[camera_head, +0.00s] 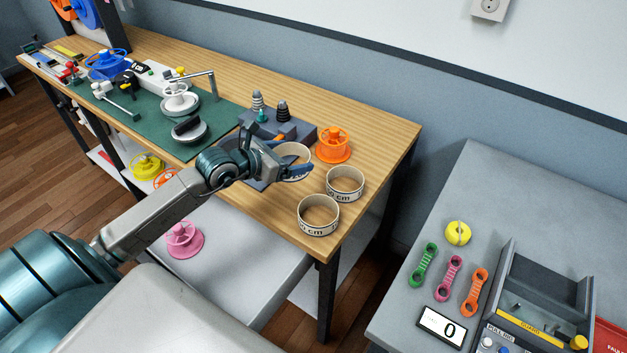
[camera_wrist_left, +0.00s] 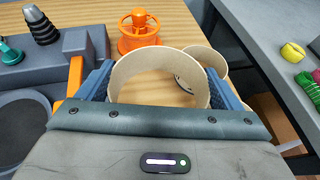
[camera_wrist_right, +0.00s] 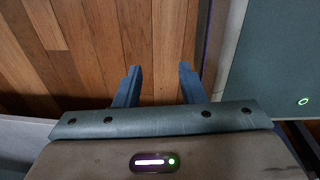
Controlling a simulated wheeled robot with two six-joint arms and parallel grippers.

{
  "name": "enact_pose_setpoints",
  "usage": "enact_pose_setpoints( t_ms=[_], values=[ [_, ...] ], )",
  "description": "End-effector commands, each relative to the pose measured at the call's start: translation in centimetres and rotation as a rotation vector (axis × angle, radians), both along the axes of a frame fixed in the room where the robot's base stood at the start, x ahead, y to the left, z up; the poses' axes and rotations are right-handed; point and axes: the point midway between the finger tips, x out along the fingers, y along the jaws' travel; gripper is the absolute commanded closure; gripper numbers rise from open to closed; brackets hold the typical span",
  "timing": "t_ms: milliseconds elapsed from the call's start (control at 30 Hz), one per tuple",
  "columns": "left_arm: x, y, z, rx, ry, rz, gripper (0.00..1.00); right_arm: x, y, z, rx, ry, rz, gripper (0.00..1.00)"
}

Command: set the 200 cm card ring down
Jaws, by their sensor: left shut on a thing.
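My left gripper (camera_head: 283,160) is shut on a pale card ring (camera_head: 295,150), over the right end of the wooden bench. In the left wrist view the held ring (camera_wrist_left: 160,60) sits between the two blue fingers; its label is hidden. Two more card rings stand on the bench: one (camera_head: 345,184) to the right of the held one, and one (camera_head: 318,215) nearer the front edge. Their labels show only "0 cm" in part, so I cannot tell which is 200. My right gripper (camera_wrist_right: 159,72) is open and empty above the wood floor.
An orange spool (camera_head: 333,146) stands behind the rings. A grey block with cones (camera_head: 280,128) is left of it. A green mat (camera_head: 155,118) with tools covers the bench's left. A grey table (camera_head: 400,285) with coloured straps stands right, across a gap.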

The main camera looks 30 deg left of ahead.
Motion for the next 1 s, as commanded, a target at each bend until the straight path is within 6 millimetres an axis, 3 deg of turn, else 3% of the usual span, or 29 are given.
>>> enact_pose_setpoints(
  t_ms=[100, 500, 967, 1000],
  values=[
    [0.0, 0.0, -2.5, -0.007, 0.005, 0.003, 0.34, 0.0, -0.7, 0.3, -0.007, -0.002, 0.002, 0.64],
    [0.0, -0.1, -7.5, -0.005, 0.004, 0.002, 0.34, 0.2, -1.4, 0.3, -0.015, -0.004, 0.005, 0.64],
    [-0.1, -0.1, -8.7, -0.001, 0.001, 0.0, 0.34, 0.2, -0.5, 0.0, -0.006, -0.003, 0.002, 0.64],
    [-0.1, -0.1, -8.7, -0.001, 0.001, 0.0, 0.09, 0.2, -0.4, 0.1, -0.005, -0.003, 0.002, 0.64]
  ],
)
